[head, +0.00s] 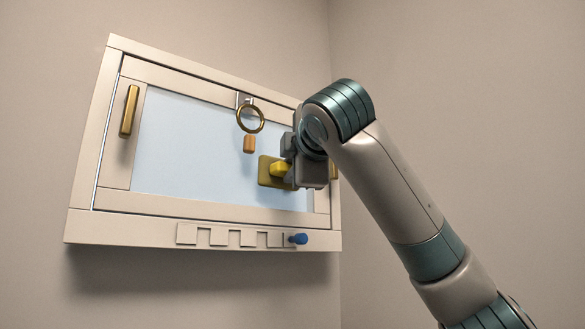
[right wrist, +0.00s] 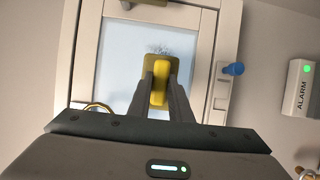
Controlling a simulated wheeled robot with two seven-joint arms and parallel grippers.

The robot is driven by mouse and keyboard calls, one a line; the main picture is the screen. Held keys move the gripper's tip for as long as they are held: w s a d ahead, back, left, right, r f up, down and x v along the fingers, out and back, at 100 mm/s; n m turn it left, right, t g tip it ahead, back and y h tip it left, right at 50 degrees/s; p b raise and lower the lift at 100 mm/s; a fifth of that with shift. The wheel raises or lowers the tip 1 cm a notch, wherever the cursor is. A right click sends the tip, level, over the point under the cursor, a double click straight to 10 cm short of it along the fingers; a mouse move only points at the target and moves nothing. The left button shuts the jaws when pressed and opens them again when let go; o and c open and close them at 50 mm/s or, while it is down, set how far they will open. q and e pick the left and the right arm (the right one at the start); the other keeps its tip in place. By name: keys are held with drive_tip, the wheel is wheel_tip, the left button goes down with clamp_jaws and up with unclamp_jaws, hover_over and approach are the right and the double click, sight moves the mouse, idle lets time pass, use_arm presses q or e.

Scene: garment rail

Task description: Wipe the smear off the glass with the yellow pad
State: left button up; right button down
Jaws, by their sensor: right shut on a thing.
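The yellow pad (head: 266,178) has a flat plate and a raised yellow grip. My right gripper (head: 286,170) is shut on that grip and holds the plate at or just in front of the glass (head: 190,145); I cannot tell whether it touches. In the right wrist view the pad (right wrist: 159,64) sits between the two fingers of the gripper (right wrist: 160,80). My left gripper is in neither view.
A brass handle (head: 129,111) is at left. A blue knob (head: 298,239) sits on the slotted lower rail (head: 215,237). An alarm box (right wrist: 300,88) is on the wall.

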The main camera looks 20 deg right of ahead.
drive_tip(key=shift+w+a+p, duration=0.2)
drive_tip(key=shift+w, duration=0.3)
drive_tip(key=shift+w+a+p, duration=0.15)
drive_tip(key=shift+w+p, duration=0.05)
drive_tip(key=shift+w, duration=0.25)
drive_tip(key=shift+d, duration=0.15)
drive_tip(key=d, duration=0.1)
drive_tip(key=w+d, duration=0.1)
drive_tip(key=d, duration=0.1)
drive_tip(key=shift+d, duration=0.3)
idle(0.4)
drive_tip(key=shift+w+d, duration=0.1)
drive_tip(key=d, duration=0.1)
drive_tip(key=w+d+p, duration=0.1)
drive_tip(key=shift+d+r, duration=0.15)
drive_tip(key=shift+d, duration=0.25)
drive_tip(key=c, duration=2.5)
unclamp_jaws()
drive_tip(key=shift+d, duration=0.2)
drive_tip(key=shift+c, duration=0.2)
